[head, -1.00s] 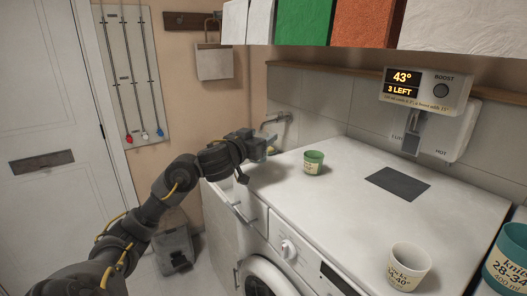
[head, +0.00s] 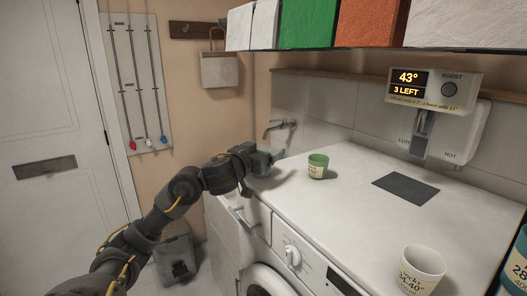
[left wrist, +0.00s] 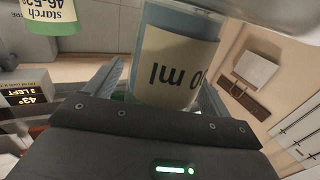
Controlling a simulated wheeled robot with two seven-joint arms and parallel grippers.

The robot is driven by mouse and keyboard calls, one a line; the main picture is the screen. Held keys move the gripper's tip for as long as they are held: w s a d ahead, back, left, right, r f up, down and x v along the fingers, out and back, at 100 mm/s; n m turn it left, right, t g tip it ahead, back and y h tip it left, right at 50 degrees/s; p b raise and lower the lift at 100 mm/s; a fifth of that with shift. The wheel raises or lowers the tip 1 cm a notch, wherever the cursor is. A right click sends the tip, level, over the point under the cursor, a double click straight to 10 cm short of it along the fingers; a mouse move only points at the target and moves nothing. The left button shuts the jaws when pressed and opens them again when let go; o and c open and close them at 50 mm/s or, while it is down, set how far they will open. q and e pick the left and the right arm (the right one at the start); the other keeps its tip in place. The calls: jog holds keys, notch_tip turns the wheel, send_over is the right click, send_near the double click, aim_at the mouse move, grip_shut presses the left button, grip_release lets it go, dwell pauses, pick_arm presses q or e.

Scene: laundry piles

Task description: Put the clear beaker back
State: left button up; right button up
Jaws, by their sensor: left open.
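The clear beaker (left wrist: 182,22) has a cream label with dark print ending in "0 ml". In the left wrist view it stands between the two fingers of my left gripper (left wrist: 162,92), which are apart. I cannot tell whether either finger touches it. In the head view my left gripper (head: 272,157) is over the worktop's back left corner, just left of a green cup (head: 317,167). The beaker is mostly hidden there; only a pale bit shows at the fingertips. The green cup, labelled "starch", also shows in the left wrist view (left wrist: 50,14). My right gripper is not in view.
A white worktop (head: 350,210) above a washing machine carries a dark grey mat (head: 405,188) and a cream cup (head: 421,270). A teal container (head: 519,262) is at the right edge. A wall tap (head: 280,127) is behind my gripper. The worktop's middle is clear.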

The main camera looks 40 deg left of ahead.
pick_arm(q)
jog(key=shift+r, duration=0.1)
jog(key=s+d+p, duration=0.1)
jog(key=s, duration=1.1)
jog(key=shift+d, duration=0.3)
